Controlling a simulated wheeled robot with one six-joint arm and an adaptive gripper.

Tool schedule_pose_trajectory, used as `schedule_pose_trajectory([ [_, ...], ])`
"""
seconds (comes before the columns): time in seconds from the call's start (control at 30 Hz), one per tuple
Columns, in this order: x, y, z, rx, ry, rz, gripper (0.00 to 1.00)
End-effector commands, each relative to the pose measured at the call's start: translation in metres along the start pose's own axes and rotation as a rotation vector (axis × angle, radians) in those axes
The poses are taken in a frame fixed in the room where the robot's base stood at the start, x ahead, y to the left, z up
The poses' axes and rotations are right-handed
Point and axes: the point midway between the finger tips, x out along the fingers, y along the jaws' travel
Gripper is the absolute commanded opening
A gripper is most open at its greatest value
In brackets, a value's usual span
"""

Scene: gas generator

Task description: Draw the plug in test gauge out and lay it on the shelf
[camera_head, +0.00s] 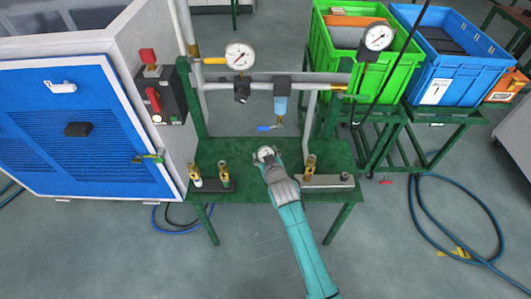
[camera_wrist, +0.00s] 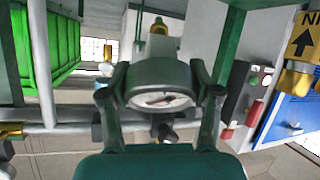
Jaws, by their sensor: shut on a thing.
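The test gauge, with a round white face (camera_head: 265,153), is at my gripper (camera_head: 267,160), above the green shelf (camera_head: 250,163). In the wrist view the gauge's face (camera_wrist: 160,100) sits in a dark round body between my two fingers (camera_wrist: 160,110), which are shut on it from both sides. The gauge's lower end is hidden, so I cannot tell whether it is in a socket or free. A grey metal block (camera_head: 325,182) with a brass fitting (camera_head: 310,163) lies on the shelf right of my gripper.
A dark block with two brass fittings (camera_head: 223,172) is at the shelf's left. Behind run pipes with two fixed gauges (camera_head: 239,55) (camera_head: 378,36), a blue filter bowl (camera_head: 281,104) and a blue lever (camera_head: 266,128). A blue-doored cabinet (camera_head: 75,130) stands left. Bare shelf shows around the gauge.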

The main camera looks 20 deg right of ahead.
Motion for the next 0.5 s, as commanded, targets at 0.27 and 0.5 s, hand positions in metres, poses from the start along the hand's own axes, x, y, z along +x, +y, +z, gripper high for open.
schedule_pose_trajectory([
  [0.27, 0.001, -0.001, 0.003, 0.0, -0.001, -0.001, 0.0],
  [0.5, 0.008, -0.004, 0.019, 0.0, -0.002, -0.001, 0.0],
])
